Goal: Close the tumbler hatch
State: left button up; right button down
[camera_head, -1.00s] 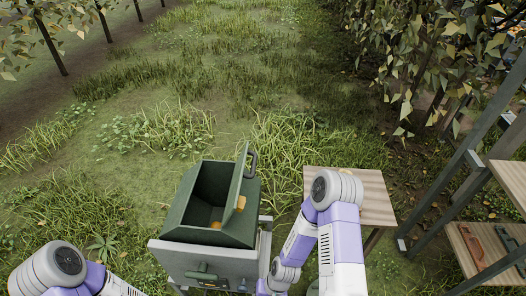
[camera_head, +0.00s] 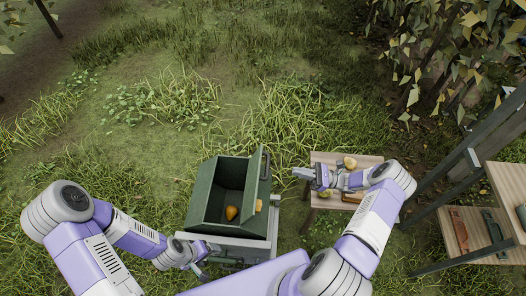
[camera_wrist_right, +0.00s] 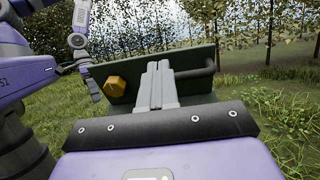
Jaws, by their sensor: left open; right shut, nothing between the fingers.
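The dark green tumbler (camera_head: 213,212) stands in front of me with its top open. Its hatch (camera_head: 256,180) stands up along the right side of the opening, with a dark handle (camera_head: 265,163) on its outer face. The hatch and its handle also show in the right wrist view (camera_wrist_right: 196,54), behind my fingers. An orange-yellow piece (camera_wrist_right: 115,86) sits against the hatch. My right gripper (camera_head: 302,172) is shut and empty, right of the hatch; contact cannot be told. My left gripper (camera_head: 203,272) is open, low at the tumbler's front.
An orange pear (camera_head: 232,213) lies inside the tumbler. A wooden table (camera_head: 332,158) with pears stands to the right, beneath my right forearm. A shelf rack (camera_head: 470,240) with tools stands at the far right. Grass lies open beyond the tumbler.

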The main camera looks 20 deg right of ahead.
notch_tip(320, 180, down, 3)
jog(key=d+t+b, duration=0.1)
jog(key=d+b, duration=0.1)
jog(key=b, duration=0.2)
send_near(260, 165)
jog(key=x, duration=0.4)
jog(key=f+x, duration=0.1)
jog(key=x, duration=0.1)
jog(key=shift+w+a+r, duration=0.15)
jog(key=shift+w+a, duration=0.1)
jog(key=shift+w, duration=0.1)
